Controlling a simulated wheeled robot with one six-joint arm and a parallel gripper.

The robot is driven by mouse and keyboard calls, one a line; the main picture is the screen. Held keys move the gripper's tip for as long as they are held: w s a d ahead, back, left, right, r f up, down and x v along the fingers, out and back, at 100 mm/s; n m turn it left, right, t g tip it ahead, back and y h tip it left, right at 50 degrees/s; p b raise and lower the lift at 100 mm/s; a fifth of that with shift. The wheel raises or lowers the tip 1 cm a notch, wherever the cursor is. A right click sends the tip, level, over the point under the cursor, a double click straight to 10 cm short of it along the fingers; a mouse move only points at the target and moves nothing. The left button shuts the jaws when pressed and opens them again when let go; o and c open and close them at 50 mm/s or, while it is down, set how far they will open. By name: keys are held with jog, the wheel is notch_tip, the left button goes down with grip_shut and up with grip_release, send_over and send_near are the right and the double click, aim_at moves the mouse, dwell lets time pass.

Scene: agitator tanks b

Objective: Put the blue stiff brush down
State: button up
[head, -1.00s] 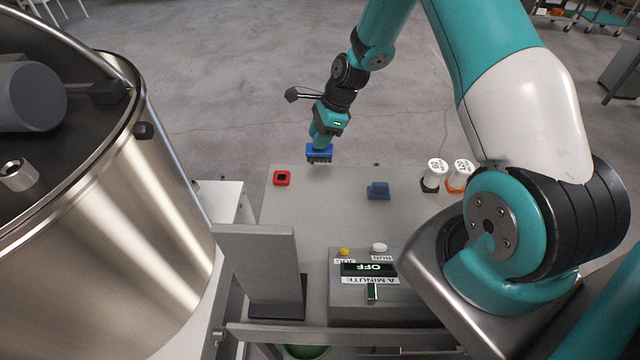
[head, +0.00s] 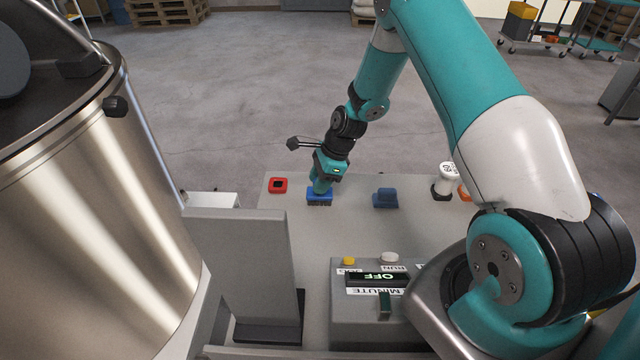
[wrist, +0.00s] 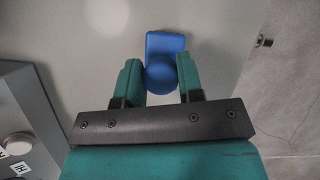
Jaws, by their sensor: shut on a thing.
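The blue stiff brush (head: 319,198) is upright, bristles down, at the far part of the grey bench top (head: 330,228). In the wrist view the brush (wrist: 165,42) shows as a blue block with a rounded knob between the fingers. My gripper (head: 321,186) is shut on it from above; the gripper (wrist: 161,82) also shows in the wrist view. The bristles look at or very near the bench surface; I cannot tell whether they touch it.
A red square piece (head: 278,185) lies left of the brush. A darker blue block (head: 385,198) stands to its right, then a white-topped container (head: 446,180).

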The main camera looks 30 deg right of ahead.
jog(key=shift+f, duration=0.15)
jog(key=o, duration=1)
jog(key=shift+o, duration=0.2)
